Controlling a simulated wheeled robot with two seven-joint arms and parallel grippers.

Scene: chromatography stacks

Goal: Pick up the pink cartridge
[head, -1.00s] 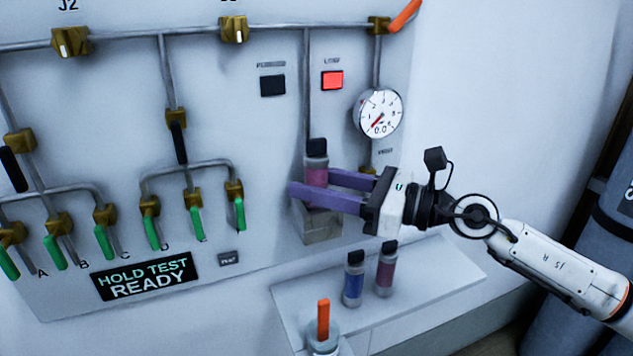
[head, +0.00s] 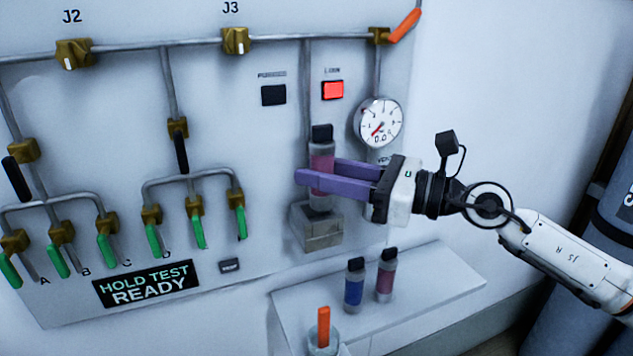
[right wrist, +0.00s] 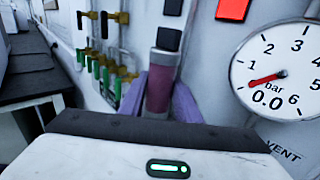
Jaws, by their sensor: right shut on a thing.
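The pink cartridge (head: 321,160) has a black cap and stands upright between the purple fingers of my right gripper (head: 330,178). The gripper is shut on it and holds it just above the grey block-shaped holder (head: 318,233) on the panel. In the right wrist view the pink cartridge (right wrist: 161,85) shows between the two purple fingers, its lower end hidden by the gripper body. My left gripper does not show in either view.
A white shelf (head: 430,285) below holds a blue cartridge (head: 354,288) and a dark pink-purple one (head: 386,277), both black-capped. An orange-handled item stands in a clear cup (head: 322,335). Green-handled valves line the panel's left.

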